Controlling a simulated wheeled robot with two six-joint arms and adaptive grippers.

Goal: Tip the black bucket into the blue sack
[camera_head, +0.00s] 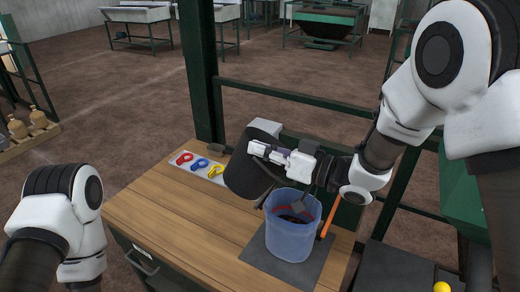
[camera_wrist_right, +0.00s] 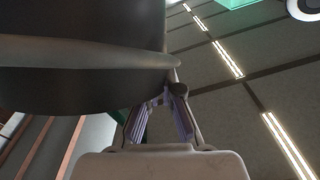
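The black bucket (camera_head: 246,178) is in the air above the wooden table, strongly tilted, left of and above the blue sack. My right gripper (camera_head: 270,153) is shut on its rim; in the right wrist view the fingers (camera_wrist_right: 160,112) meet at the edge of the bucket (camera_wrist_right: 75,85). The blue sack (camera_head: 290,239) is translucent, open at the top and upright on a dark mat. Something dark and something red show inside its mouth. What is in the bucket is hidden. My left arm shows at the lower left, its gripper out of view.
The wooden table (camera_head: 165,215) has free room at left. A white board (camera_head: 202,167) with red, blue and yellow shapes lies at its back edge. An orange stick (camera_head: 328,220) stands right of the sack. A green post (camera_head: 203,80) and rail (camera_head: 300,98) stand behind.

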